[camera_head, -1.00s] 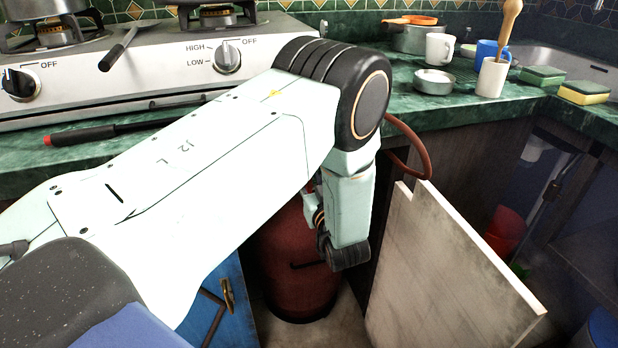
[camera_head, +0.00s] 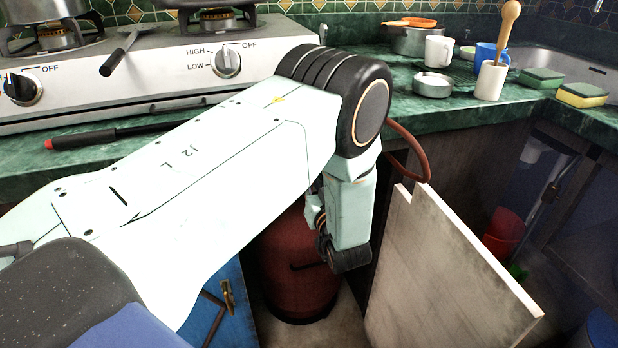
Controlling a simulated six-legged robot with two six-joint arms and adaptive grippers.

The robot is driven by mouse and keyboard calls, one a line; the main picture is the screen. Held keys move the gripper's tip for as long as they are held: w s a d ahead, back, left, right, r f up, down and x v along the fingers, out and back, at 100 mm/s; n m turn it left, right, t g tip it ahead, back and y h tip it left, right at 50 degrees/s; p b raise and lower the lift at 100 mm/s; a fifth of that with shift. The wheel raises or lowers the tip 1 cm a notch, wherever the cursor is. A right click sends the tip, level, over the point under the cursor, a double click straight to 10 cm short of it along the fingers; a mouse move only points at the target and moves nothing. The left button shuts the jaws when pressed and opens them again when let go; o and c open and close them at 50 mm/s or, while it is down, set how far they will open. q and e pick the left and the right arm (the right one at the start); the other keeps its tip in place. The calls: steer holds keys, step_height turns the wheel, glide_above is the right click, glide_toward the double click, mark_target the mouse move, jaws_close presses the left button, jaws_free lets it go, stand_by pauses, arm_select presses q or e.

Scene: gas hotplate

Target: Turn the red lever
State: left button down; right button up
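A dark red gas cylinder (camera_head: 297,275) stands in the open cupboard under the counter. Its top, where an orange-red hose (camera_head: 415,150) leads down from the counter edge, is hidden behind my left arm. I cannot make out the red lever; my arm covers that area. My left arm comes in from the left across the counter front, and its wrist (camera_head: 350,215) hangs down in front of the cylinder. The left gripper's fingers are hidden behind the wrist. My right gripper is not in view.
A white gas hotplate (camera_head: 150,75) with knobs stands on the green counter. A whitish cupboard door (camera_head: 440,270) stands open right of the cylinder, and a blue door (camera_head: 235,310) is at its left. Mugs, a pot and sponges stand at the right back.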

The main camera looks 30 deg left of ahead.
arm_select(q)
steer(key=shift+w+d+f+m+p, duration=0.35)
steer(key=shift+f+m, duration=0.2)
steer(key=shift+m, duration=2.2)
steer(key=shift+w+d+f+m+p, duration=0.2)
steer(key=shift+w+d+f+m, duration=0.3)
steer(key=shift+m, duration=2.3)
steer(key=shift+w+d+f+m+p, duration=0.25)
steer(key=shift+f+m, duration=0.4)
steer(key=shift+m, duration=2.1)
steer(key=shift+a, duration=0.1)
steer(key=c, duration=1.4)
jaws_free()
steer(key=v, duration=0.7)
steer(key=shift+s+d, duration=0.15)
steer(key=shift+d, duration=0.05)
